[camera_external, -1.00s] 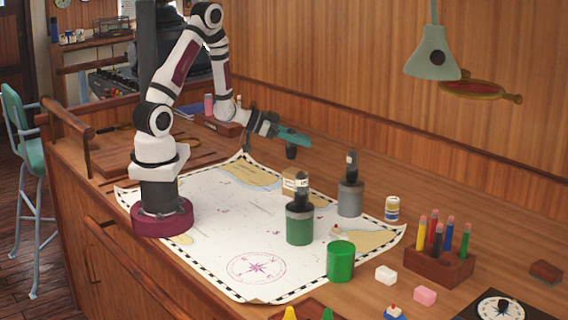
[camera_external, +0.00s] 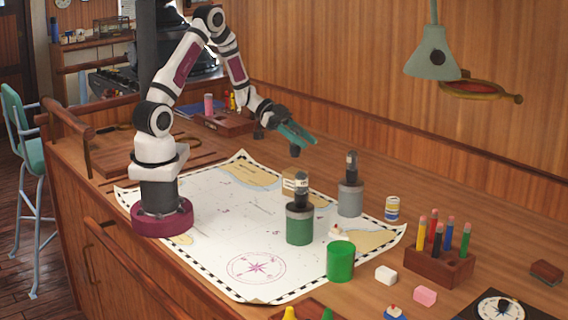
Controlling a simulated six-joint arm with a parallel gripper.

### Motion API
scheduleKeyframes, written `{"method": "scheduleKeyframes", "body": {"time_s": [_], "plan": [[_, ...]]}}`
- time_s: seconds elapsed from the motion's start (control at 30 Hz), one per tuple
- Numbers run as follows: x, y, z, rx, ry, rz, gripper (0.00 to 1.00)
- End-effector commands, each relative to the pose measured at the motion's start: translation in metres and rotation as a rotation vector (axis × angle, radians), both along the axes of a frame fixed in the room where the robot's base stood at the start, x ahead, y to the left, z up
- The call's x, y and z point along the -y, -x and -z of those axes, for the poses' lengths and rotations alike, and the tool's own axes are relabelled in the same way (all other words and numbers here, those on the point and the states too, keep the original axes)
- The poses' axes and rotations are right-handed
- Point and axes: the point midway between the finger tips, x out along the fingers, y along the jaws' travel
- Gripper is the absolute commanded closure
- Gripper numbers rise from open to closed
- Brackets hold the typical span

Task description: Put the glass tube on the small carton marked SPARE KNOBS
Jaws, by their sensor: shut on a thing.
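My gripper (camera_external: 304,138), with teal fingers, is above the far part of the table, behind the chart. It is shut on a small dark thing (camera_external: 295,150) that shows just below the fingers; it seems to be the glass tube, but its shape is mostly hidden. A small tan carton (camera_external: 289,183) stands on the chart, nearer the camera than my gripper and below it in the picture. The green jar with a dark top (camera_external: 300,225) partly hides the carton. Its marking is too small to read.
A grey jar with a dark top (camera_external: 350,199) stands right of the carton. A green cup (camera_external: 340,262), a small white-and-yellow jar (camera_external: 392,208) and a wooden pencil block (camera_external: 439,268) are farther right. A lamp (camera_external: 433,55) hangs above.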

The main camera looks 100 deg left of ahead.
Motion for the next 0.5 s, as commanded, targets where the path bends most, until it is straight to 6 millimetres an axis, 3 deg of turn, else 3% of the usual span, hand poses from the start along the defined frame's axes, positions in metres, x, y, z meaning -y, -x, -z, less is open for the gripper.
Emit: {"method": "scheduleKeyframes", "body": {"time_s": [0.1, 0.3, 0.5], "plan": [[-0.010, 0.000, 0.012, -0.001, 0.002, -0.001, 1.00], [-0.011, 0.000, 0.046, 0.000, 0.000, -0.001, 1.00], [-0.011, 0.000, 0.047, 0.000, -0.001, -0.002, 1.00]]}}
